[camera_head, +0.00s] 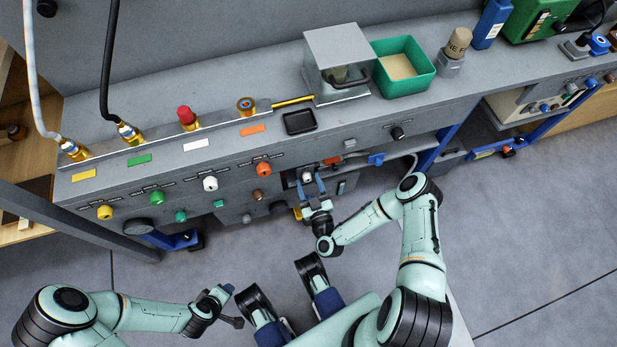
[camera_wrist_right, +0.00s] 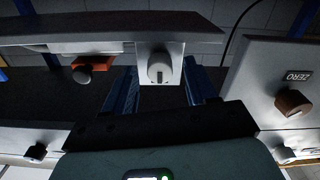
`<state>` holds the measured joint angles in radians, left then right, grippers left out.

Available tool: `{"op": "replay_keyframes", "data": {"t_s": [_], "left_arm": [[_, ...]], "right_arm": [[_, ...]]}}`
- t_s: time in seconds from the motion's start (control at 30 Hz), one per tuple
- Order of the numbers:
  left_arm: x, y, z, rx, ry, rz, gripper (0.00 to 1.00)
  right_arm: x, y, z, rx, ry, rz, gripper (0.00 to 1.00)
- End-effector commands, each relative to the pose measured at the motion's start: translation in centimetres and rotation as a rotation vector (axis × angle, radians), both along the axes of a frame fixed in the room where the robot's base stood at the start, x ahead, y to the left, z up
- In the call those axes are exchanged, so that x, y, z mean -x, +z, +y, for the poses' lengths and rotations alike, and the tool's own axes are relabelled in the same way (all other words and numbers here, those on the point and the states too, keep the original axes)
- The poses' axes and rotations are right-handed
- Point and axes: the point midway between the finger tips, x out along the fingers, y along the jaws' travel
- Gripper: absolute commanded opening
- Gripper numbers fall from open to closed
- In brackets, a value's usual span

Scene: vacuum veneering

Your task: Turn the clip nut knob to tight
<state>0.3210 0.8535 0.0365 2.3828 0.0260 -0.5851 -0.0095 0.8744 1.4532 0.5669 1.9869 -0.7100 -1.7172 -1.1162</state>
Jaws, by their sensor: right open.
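A round pale grey knob (camera_wrist_right: 160,68) with a slot mark on its face sits on a small light plate in the right wrist view. I take it for the clip nut knob, and it also shows small in the head view (camera_head: 306,177). My right gripper (camera_head: 311,186) is open, pointing at the bench front. Its two blue fingers (camera_wrist_right: 159,88) lie to the left and right of the knob, apart from each other; whether they touch it I cannot tell. My left gripper (camera_head: 229,304) is low, away from the bench, and its jaws are too small to read.
An orange block (camera_wrist_right: 92,63) sits left of the knob, and a brown knob (camera_wrist_right: 293,102) on a panel marked ZERO is to the right. Several coloured knobs line the bench front (camera_head: 235,172). A grey metal box (camera_head: 338,62) and a green tray (camera_head: 404,84) stand on top.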

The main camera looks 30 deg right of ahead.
Motion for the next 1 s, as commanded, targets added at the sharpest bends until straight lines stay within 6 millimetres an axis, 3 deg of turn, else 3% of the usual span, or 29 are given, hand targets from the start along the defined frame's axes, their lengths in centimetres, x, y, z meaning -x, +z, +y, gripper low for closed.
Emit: {"op": "replay_keyframes", "data": {"t_s": [0.3, 0.47, 1.0], "left_arm": [[-0.02, 0.01, 0.05, 0.000, 0.000, -0.001, 0.51], [-0.03, 0.01, 0.04, 0.000, 0.000, -0.001, 0.51], [0.85, 0.75, -0.45, 0.011, -0.009, 0.022, 0.51]], "right_arm": [[0.05, 0.02, 0.04, -0.001, -0.001, 0.000, 0.54], [0.04, 0.02, 0.03, 0.000, 0.000, 0.000, 0.01], [0.00, 0.12, 0.03, -0.128, 0.000, -0.032, 0.01]]}}
